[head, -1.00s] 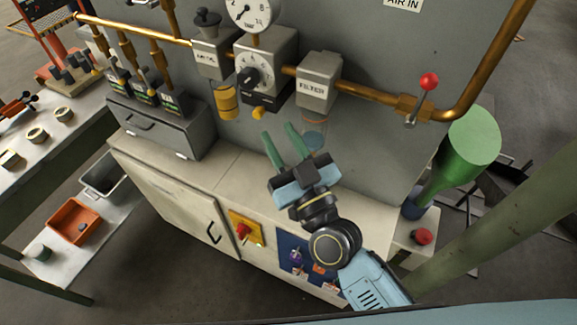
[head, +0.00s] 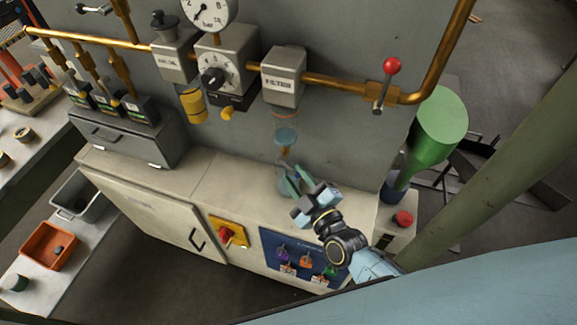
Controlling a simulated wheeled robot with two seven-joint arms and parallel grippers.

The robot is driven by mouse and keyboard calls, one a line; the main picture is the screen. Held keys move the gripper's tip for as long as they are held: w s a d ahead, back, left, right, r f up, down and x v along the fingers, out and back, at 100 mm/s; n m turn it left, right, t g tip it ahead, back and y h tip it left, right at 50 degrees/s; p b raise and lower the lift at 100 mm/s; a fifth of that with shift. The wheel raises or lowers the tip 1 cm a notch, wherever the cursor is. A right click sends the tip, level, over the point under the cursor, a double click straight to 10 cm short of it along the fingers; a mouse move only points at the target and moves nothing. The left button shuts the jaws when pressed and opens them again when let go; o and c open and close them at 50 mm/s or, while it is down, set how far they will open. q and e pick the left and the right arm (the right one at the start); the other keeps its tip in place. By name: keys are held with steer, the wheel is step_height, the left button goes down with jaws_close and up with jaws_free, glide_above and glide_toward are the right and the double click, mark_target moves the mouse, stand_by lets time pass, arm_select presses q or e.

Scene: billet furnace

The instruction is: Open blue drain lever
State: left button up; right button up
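The grey filter block (head: 283,77) hangs on the copper pipe, with a clear bluish bowl (head: 285,137) under it. A small thin drain part (head: 284,156) shows below the bowl; I cannot clearly make out a blue lever there. My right gripper (head: 290,178) has green fingers held apart, just below and slightly right of the bowl, over the cabinet top. A pale glass vessel seems to stand behind the fingers, partly hidden by them. I see nothing held between the fingers. My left gripper is out of view.
A red-knobbed lever (head: 387,83) sits on the pipe to the right. A green funnel (head: 438,128) and a red button (head: 403,218) are at the cabinet's right end. A yellow regulator bowl (head: 193,104) hangs to the left. The cabinet top (head: 225,185) is clear left of my gripper.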

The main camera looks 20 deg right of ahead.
mark_target(290, 169)
steer(key=shift+x, duration=2.1)
steer(key=shift+c, duration=0.4)
jaws_close()
